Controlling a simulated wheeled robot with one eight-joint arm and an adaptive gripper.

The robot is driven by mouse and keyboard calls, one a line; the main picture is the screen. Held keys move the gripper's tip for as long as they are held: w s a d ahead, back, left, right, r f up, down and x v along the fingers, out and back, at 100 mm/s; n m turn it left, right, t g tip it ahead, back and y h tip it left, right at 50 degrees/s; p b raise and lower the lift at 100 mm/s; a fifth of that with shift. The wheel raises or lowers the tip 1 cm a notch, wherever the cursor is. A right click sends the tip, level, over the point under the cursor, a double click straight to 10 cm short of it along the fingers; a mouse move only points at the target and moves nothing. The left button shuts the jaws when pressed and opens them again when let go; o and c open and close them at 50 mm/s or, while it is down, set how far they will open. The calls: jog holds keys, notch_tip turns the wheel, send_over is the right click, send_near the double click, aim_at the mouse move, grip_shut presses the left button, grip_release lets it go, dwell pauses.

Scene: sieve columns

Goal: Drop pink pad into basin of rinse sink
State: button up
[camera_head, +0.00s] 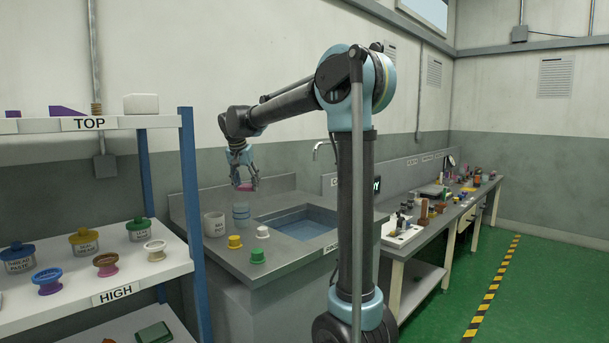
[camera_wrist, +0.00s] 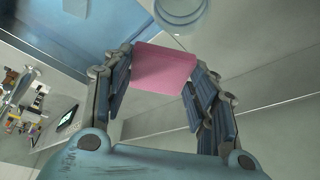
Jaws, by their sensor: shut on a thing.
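The pink pad (camera_wrist: 164,71) is between the fingers of my gripper (camera_wrist: 160,85), which is shut on it. In the head view the pad (camera_head: 246,187) shows as a small pink spot at the tips of my gripper (camera_head: 245,183), held in the air above the back left part of the sink counter. The rinse sink (camera_head: 243,267) is a grey counter with a blue basin (camera_head: 300,222) let into its top. The basin lies to the right of and below my gripper. In the wrist view, part of the blue basin (camera_wrist: 42,33) shows at the upper left.
A shelf (camera_head: 95,290) with jars stands at the left. A cluttered bench (camera_head: 400,241) is to the right.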

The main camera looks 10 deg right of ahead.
jog(key=w+d+r+m+g+h, duration=0.1)
jog(key=d+m, duration=0.2)
jog(key=d, duration=0.9)
jog(key=w+d+r+m+g+h, duration=0.15)
jog(key=d+m, duration=0.25)
jog(key=d, duration=0.7)
jog(key=shift+t+y, duration=0.25)
jog(key=shift+t, duration=0.2)
jog(key=shift+d+f, duration=0.1)
jog(key=shift+f, duration=2.65)
jog(key=o, duration=0.8)
jog(key=v, duration=1.2)
